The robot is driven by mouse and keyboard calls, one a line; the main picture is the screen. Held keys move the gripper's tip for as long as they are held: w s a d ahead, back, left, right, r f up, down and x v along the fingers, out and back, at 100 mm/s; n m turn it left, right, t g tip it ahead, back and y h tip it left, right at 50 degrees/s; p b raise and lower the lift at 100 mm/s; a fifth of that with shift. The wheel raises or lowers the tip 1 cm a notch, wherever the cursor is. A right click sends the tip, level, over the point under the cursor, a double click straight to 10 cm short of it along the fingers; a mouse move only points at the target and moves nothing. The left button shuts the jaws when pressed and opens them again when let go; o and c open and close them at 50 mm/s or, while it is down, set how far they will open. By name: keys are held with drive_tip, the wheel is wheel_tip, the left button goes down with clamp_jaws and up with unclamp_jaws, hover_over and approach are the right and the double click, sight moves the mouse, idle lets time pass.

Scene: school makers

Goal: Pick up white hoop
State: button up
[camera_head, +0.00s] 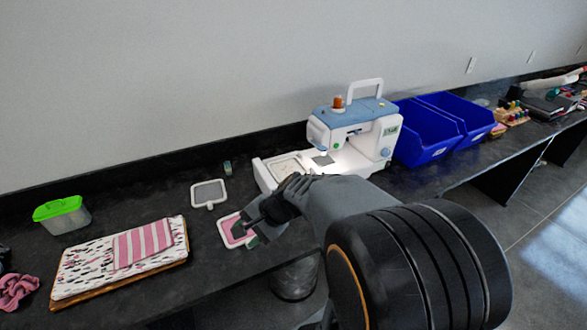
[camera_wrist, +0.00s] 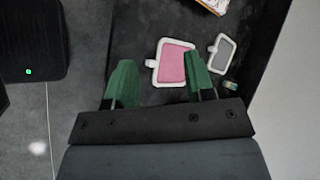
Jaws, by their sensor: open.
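Several white-rimmed hoops are in view, and I cannot tell which one is meant. A white hoop with pink fabric (camera_head: 230,230) lies flat on the dark worktop, partly hidden by my gripper (camera_head: 254,222) in the head view. In the wrist view the pink hoop (camera_wrist: 172,66) shows beyond and between the green fingers of my gripper (camera_wrist: 160,78), nearer the right finger. My gripper is open and empty. A white hoop with grey mesh (camera_head: 208,193) lies flat behind it; this grey hoop (camera_wrist: 222,53) is right of the fingers in the wrist view. Another hoop (camera_head: 286,167) is at the sewing machine's bed.
A white and blue sewing machine (camera_head: 350,128) stands behind my gripper. Blue bins (camera_head: 425,140) are to its right. A board with patterned and striped fabric (camera_head: 125,255) and a green-lidded box (camera_head: 62,215) are at left. A small spool (camera_head: 227,168) stands behind the grey hoop.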

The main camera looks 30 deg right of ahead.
drive_tip(key=w+d+f+m+t+h+p, duration=0.1)
drive_tip(key=w+d+m+t+h, duration=0.15)
drive_tip(key=d+m, duration=0.55)
drive_tip(key=w+d+f+m+t+h+p, duration=0.1)
drive_tip(key=w+d+f+m+t+h, duration=0.15)
drive_tip(key=d+m, duration=0.6)
drive_tip(key=w+d+f+m+t+h, duration=0.1)
drive_tip(key=d+m+t+h, duration=0.25)
drive_tip(key=d+m, duration=0.45)
drive_tip(key=shift+m, duration=0.25)
drive_tip(key=shift+d+p+x, duration=0.25)
drive_tip(key=shift+p+x, duration=0.3)
drive_tip(key=shift+x, duration=1.8)
drive_tip(key=shift+d+p+x, duration=0.2)
drive_tip(key=shift+p+x, duration=0.3)
drive_tip(key=shift+x, duration=1.8)
drive_tip(key=shift+d+p+x, duration=0.25)
drive_tip(key=shift+p+x, duration=0.3)
drive_tip(key=shift+x, duration=1.8)
drive_tip(key=shift+s+f, duration=0.2)
clamp_jaws()
